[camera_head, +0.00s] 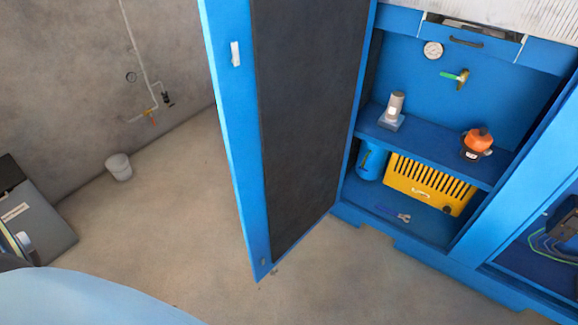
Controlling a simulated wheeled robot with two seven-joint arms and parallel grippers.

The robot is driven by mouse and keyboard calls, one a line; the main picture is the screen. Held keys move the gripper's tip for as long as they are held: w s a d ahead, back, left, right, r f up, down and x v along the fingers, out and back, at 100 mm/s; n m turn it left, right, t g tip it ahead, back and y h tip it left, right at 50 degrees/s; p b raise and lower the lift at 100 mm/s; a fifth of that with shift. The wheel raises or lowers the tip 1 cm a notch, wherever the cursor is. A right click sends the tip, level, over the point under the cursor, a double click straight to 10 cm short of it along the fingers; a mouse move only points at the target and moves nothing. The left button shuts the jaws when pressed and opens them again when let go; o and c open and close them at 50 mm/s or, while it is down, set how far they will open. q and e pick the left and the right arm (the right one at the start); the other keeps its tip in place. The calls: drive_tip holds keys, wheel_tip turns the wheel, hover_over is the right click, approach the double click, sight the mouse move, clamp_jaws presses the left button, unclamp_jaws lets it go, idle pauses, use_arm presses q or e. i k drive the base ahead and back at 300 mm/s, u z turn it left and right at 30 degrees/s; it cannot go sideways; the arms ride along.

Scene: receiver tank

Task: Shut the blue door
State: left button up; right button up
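The blue door (232,130) stands wide open, hinged along the left side of the blue cabinet (482,208) and swung out toward me. Its inner face carries a dark panel (308,120), and a small white latch piece (235,54) sits near the upper part of its free edge. The cabinet's interior is exposed. Neither of my grippers shows in the head view, and nothing is seen touching the door.
Inside the cabinet are a shelf with an orange device (477,141) and a grey cylinder (396,106), and below it a yellow slotted box (428,184).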

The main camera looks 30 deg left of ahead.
sight(287, 113)
drive_tip(key=u, duration=2.8)
drive_tip(key=i, duration=2.15)
drive_tip(key=z, duration=2.1)
drive_tip(key=i, duration=0.8)
drive_tip(key=z, duration=1.9)
